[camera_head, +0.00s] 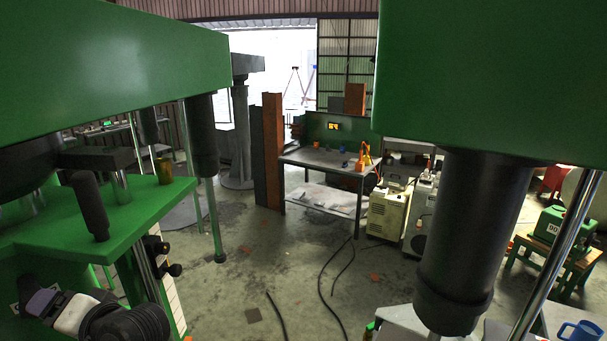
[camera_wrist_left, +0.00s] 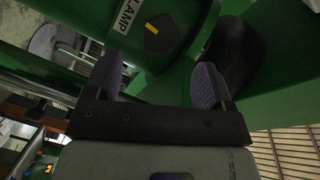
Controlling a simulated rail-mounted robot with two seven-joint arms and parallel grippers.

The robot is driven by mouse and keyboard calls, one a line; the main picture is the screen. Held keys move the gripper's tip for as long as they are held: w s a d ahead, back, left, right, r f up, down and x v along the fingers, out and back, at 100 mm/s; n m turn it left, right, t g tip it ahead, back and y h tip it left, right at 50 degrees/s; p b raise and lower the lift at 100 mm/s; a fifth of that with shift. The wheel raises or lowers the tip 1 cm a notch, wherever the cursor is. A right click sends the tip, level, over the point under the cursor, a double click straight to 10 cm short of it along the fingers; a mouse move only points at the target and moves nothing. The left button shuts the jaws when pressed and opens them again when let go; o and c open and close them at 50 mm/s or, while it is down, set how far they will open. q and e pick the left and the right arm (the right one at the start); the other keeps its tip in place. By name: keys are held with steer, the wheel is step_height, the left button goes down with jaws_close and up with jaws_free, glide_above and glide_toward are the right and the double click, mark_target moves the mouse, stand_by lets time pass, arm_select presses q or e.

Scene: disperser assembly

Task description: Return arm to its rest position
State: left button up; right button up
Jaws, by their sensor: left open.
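My left gripper (camera_head: 40,303) shows at the lower left of the head view, below the green machine platform (camera_head: 135,208). In the left wrist view, the left gripper (camera_wrist_left: 157,80) has its two purple-grey fingers spread apart with nothing between them. Beyond the fingers is a green machine surface with a black knob (camera_wrist_left: 155,32) that has a yellow mark, beside a white label (camera_wrist_left: 127,17) reading "LAMP" or ending so. I cannot tell how close the fingers are to this surface. My right gripper does not show.
Large green machine heads with black columns (camera_head: 460,240) fill the upper left and right of the head view. A workbench (camera_head: 325,158) stands in the middle distance. Cables (camera_head: 325,275) lie on the open concrete floor.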

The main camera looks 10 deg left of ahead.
arm_select(q)
steer(key=w+d+n+t+h, duration=0.4)
steer(key=w+d+t+h, duration=0.2)
steer(key=d+t+h, duration=0.3)
steer(key=s+d+f+m+t+h, duration=0.25)
steer(key=d+f+m+h, duration=0.4)
steer(key=d+f, duration=0.45)
steer(key=s+d+f+m+g+h, duration=0.3)
steer(key=s+f+g, duration=0.6)
steer(key=s+f, duration=1.7)
step_height(320, 180, up, 13)
steer(key=y+p, duration=0.1)
steer(key=p, duration=1.3)
steer(key=shift+s+d, duration=0.3)
steer(key=shift+s, duration=0.1)
